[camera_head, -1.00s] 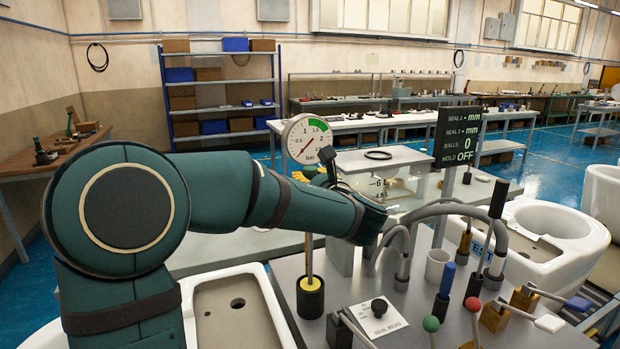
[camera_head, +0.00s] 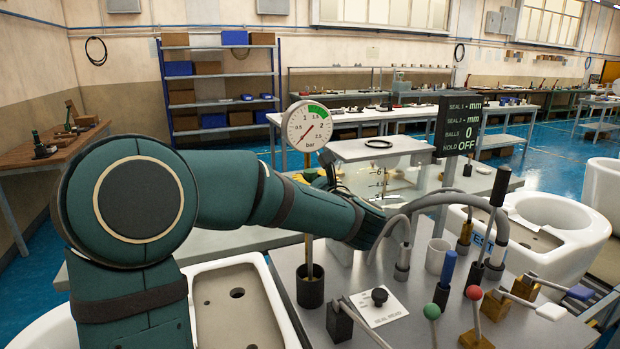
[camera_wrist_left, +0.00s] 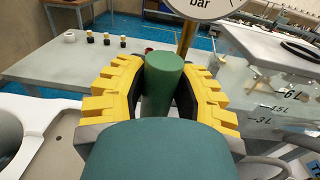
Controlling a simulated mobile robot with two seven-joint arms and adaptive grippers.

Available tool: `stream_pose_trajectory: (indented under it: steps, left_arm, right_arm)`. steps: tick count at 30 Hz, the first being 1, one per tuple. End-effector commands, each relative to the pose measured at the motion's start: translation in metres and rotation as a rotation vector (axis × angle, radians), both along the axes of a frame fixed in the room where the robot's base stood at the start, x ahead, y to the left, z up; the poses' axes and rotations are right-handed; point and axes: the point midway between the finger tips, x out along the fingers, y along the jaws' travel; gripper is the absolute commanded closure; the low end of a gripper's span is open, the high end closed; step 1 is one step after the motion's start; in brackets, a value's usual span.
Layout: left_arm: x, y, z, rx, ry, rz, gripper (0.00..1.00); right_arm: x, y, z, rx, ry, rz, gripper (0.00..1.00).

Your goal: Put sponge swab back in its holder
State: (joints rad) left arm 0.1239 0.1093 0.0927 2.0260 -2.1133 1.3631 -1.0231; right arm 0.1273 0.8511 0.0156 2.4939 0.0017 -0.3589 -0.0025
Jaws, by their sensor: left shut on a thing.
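My left gripper (camera_wrist_left: 162,88), with yellow fingers, is shut on the green handle (camera_wrist_left: 164,75) of the sponge swab in the left wrist view. In the head view my left arm hides most of the gripper (camera_head: 308,176) and the handle. The swab's thin yellowish shaft (camera_head: 308,250) shows below my forearm, roughly upright. Its lower end is inside the black cup-shaped holder (camera_head: 310,293) on the grey bench. The sponge end is hidden in the cup. My right gripper is not in view.
A pressure gauge (camera_head: 307,127) stands behind my left gripper. The grey bench also carries a white card with a black knob (camera_head: 379,297), curved grey hoses (camera_head: 440,200), a white cup (camera_head: 437,255) and several levers. A white basin (camera_head: 235,300) lies left of the bench.

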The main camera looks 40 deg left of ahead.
Motion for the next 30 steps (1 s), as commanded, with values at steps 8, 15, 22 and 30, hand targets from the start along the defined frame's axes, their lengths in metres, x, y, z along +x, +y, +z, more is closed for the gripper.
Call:
stream_pose_trajectory:
  steps: [8, 15, 22, 30]
  left_arm:
    - [0.0, 0.0, -0.004, 0.0, 0.001, 0.0, 0.38]
    - [0.0, 0.0, -0.004, 0.0, 0.001, 0.0, 0.38]
    - [-0.007, -0.017, -0.004, 0.0, 0.001, -0.004, 0.38]
    - [-0.03, -0.067, -0.004, 0.0, 0.0, -0.004, 0.38]
  right_arm:
    - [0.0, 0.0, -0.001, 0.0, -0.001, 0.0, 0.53]
    - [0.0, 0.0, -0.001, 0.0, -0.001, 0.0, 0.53]
    - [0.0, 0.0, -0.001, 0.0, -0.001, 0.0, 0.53]
    - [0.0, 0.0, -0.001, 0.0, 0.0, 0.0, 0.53]
